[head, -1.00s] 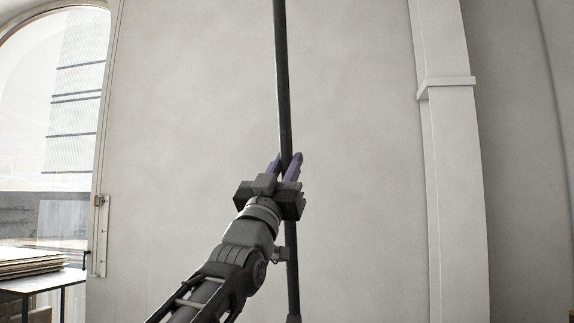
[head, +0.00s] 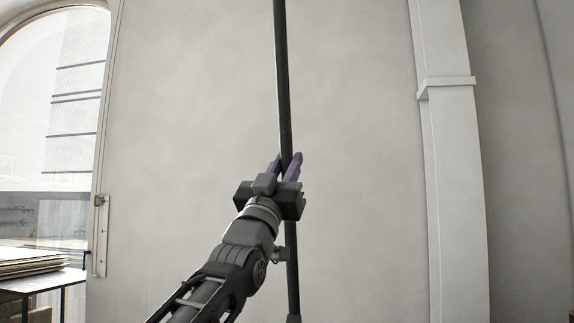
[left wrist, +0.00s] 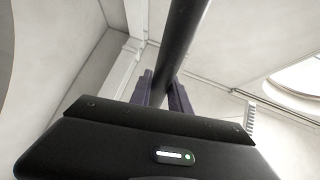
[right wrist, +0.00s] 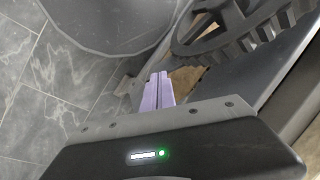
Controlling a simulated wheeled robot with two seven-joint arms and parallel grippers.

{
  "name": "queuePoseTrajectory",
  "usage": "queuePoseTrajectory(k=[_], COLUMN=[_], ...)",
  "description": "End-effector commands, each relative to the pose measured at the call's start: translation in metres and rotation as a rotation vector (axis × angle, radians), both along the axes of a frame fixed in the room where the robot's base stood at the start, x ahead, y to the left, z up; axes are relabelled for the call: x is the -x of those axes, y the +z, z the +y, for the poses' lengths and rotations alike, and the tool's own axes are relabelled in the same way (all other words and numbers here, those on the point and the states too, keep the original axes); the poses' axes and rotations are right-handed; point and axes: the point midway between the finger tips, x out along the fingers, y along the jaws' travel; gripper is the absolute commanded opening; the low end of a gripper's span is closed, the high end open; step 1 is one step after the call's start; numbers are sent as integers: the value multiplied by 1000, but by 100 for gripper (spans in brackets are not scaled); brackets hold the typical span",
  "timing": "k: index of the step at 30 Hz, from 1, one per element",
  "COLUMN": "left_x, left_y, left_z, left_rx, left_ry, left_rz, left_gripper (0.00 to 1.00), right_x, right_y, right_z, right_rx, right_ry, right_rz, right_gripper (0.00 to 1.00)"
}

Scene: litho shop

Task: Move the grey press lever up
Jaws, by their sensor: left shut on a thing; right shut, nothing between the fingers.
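The grey press lever (head: 282,80) is a long dark bar that stands nearly upright in the head view, running from the top edge down to the bottom. My left gripper (head: 287,160) is shut on the lever, with a purple finger on each side of it. In the left wrist view the lever (left wrist: 182,38) passes between the fingers of the left gripper (left wrist: 164,92). My right gripper (right wrist: 157,92) shows only in the right wrist view, with its fingers together and nothing between them. The lever's lower end is out of the head view.
A dark toothed gear (right wrist: 235,35) and a rounded grey surface (right wrist: 110,22) are close beyond my right gripper. A grey tiled floor (right wrist: 50,100) lies below.

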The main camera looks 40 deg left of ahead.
Motion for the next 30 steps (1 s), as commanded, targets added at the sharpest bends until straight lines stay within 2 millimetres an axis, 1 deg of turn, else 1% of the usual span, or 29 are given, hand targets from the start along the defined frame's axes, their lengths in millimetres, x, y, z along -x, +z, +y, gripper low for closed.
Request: queuePoseTrajectory(k=[4,9,12,21,22,29,30], left_x=[-4,-28,-39,-41,-40,-41,-41], left_y=[5,15,15,14,14,13,13], left_z=[3,16,21,23,23,23,23], left_rx=[6,36,51,54,53,53,53], left_ry=[-1,-3,-1,1,1,1,1], left_rz=[9,61,89,94,93,95,95], left_gripper=[0,0,0,0,25,44,44], right_x=[0,1,1,1,1,1,1], right_y=[5,20,24,22,22,22,22], right_z=[0,-2,-3,-3,-3,-3,-3], right_rx=[1,4,6,6,6,5,5], right_ry=[0,-1,0,-1,-1,-1,-1], right_rz=[1,7,10,11,11,11,11], right_gripper=[0,0,0,0,0,0,0])
